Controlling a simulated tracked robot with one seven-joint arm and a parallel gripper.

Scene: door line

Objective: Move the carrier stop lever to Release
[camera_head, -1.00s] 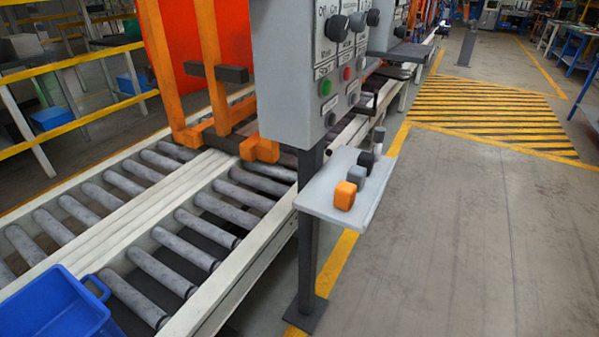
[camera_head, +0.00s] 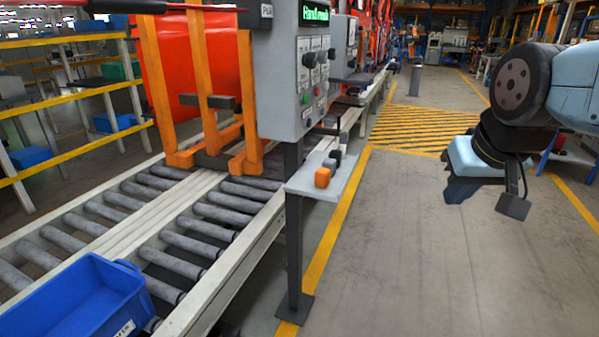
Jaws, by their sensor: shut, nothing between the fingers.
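No lever marked Release can be made out. The grey control box (camera_head: 290,95) on a dark post has black knobs, a green and a red button, and labels too small to read. A small thin upright piece (camera_head: 338,124) stands behind the shelf beside the box; I cannot tell whether it is a lever. My gripper (camera_head: 460,190) hangs at the right, shut and empty, over the open floor and well apart from the box.
The grey floor (camera_head: 420,260) is clear.

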